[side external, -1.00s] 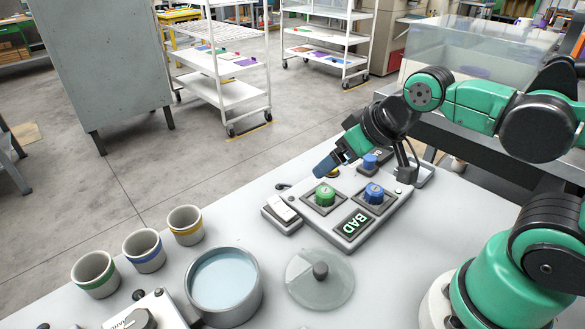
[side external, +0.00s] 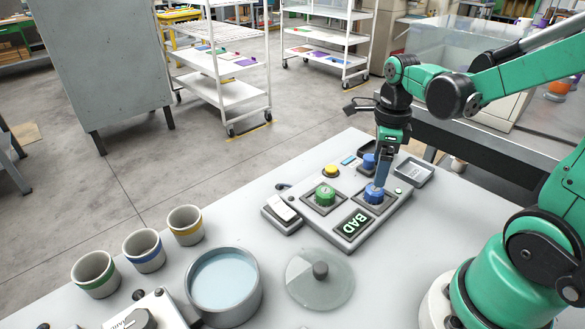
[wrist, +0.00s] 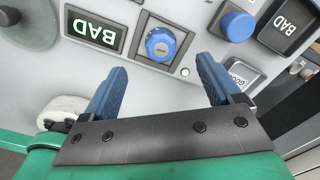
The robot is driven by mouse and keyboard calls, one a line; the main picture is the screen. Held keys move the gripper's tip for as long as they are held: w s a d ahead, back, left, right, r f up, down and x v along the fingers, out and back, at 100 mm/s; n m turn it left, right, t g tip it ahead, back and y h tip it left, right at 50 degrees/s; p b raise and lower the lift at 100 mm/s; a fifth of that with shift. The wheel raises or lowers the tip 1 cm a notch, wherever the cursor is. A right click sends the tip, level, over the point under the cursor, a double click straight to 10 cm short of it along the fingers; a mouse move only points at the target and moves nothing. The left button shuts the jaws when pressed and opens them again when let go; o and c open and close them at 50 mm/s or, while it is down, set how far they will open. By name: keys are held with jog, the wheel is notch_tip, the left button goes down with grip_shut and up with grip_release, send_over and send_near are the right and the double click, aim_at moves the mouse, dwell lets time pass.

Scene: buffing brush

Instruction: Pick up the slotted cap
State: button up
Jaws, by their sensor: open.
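A blue knurled cap (side external: 373,197) with a pale mark on top sits in a square recess of the grey panel; it also shows in the wrist view (wrist: 161,45). A green cap (side external: 325,194) sits in the neighbouring recess. I cannot clearly tell which cap is the slotted one. My gripper (side external: 381,182) points down close over the blue cap. In the wrist view its blue fingers (wrist: 160,78) are spread apart with nothing between them, and the blue cap lies just beyond the fingertips, roughly centred.
A clear lid (side external: 320,285), a water bowl (side external: 224,289) and striped cups (side external: 144,250) stand in front.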

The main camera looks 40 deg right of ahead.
aim_at(375, 189)
jog(key=shift+d+f+m, duration=0.1)
jog(key=shift+f+m, duration=0.05)
jog(key=shift+m, duration=0.25)
jog(key=shift+f, duration=2.75)
grip_shut()
jog(key=shift+r, duration=0.15)
